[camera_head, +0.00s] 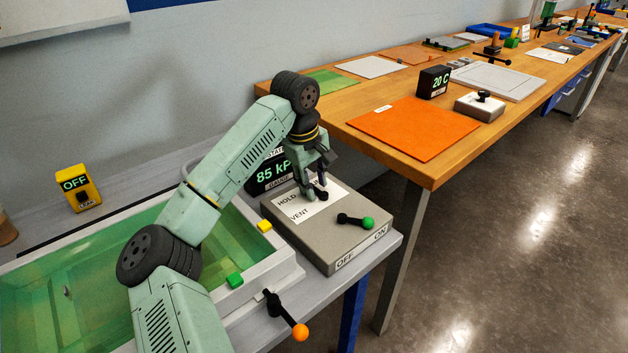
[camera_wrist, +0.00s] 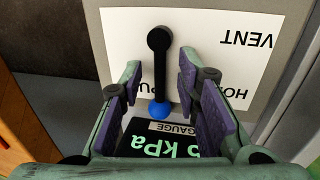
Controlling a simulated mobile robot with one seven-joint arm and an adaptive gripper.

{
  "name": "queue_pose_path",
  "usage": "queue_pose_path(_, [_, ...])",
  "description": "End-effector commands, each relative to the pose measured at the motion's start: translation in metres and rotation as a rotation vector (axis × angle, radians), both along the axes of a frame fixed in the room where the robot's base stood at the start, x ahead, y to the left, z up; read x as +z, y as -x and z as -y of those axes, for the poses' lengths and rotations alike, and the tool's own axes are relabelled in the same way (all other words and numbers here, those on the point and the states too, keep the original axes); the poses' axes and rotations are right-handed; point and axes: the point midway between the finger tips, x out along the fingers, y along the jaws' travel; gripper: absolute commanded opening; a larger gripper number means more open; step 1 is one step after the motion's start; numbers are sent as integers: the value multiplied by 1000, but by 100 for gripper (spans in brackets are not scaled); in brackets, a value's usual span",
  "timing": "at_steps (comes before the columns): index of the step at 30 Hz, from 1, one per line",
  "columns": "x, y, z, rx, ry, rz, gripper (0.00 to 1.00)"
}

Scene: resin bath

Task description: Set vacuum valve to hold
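The vacuum valve is a black lever (camera_wrist: 160,60) with a blue knob (camera_wrist: 159,110), on a white label plate of the grey control box (camera_head: 335,255). In the wrist view the lever points from its pivot toward the gauge, over a partly hidden label starting "PU". HOLD is beside that label and VENT is farther round. My gripper (camera_wrist: 160,78) is open, with one finger on each side of the lever and visible gaps; it also shows above the plate in the head view (camera_head: 316,188). The vacuum gauge (camera_head: 270,174) reads 85 kPa, partly hidden by my arm.
A green-knobbed switch lever (camera_head: 356,220) with OFF and ON labels is on the same box. The green resin bath (camera_head: 85,270) and an orange-knobbed lever (camera_head: 287,315) are left of it. A yellow box (camera_head: 78,188) reads OFF. A wooden bench (camera_head: 400,172) stands behind right.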

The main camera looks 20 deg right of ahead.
Motion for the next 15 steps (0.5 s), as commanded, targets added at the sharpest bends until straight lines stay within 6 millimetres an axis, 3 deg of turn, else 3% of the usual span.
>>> queue_pose_path(5, [0, 0, 0, 0, 0, 0, 30])
queue_pose_path(15, [0, 0, 0, 0, 0, 0, 8])
